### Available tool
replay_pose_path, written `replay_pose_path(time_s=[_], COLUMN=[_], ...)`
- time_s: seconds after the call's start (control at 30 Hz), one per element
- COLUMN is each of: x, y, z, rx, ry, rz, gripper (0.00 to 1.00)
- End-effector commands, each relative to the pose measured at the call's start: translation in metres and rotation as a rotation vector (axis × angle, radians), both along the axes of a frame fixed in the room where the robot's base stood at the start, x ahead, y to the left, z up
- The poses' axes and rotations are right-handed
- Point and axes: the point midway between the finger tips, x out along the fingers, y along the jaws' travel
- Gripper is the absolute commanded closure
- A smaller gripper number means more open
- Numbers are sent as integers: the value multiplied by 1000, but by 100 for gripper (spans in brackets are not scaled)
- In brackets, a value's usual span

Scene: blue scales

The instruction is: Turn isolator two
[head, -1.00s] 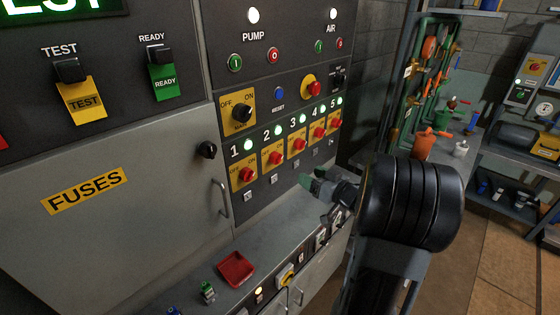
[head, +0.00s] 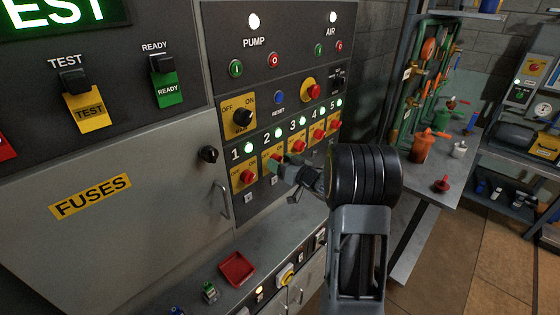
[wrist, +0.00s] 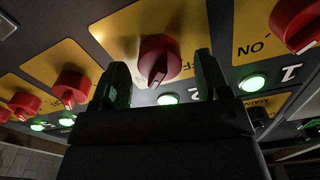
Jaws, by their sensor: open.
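The isolator two knob (wrist: 160,56) is a red rotary knob on a yellow plate. In the wrist view it sits between the two fingertips of my open gripper (wrist: 160,80), with a gap visible on each side. I cannot tell how deep the fingers reach around it. Its green lamp (wrist: 167,99) is lit, with the number 2 beside it, partly behind a finger. In the head view my gripper (head: 284,164) is at the isolator row and partly covers the isolator two plate (head: 266,152).
The isolator one knob (head: 247,177) is close on the left in the head view. The isolator three knob (head: 298,146) is close on the right. A grey ledge with a red tray (head: 237,268) lies below. A cabinet handle (head: 224,200) sticks out at the left.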

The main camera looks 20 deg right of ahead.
Motion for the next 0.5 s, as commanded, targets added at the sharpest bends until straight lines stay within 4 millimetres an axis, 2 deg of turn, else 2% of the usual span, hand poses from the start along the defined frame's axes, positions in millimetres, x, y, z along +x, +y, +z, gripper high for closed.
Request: replay_pose_path(time_s=[0.37,0.5], x=[4,4], y=[2,2], z=[0,0], rx=[0,0], ry=[-1,0], rz=[0,0], gripper=[31,41])
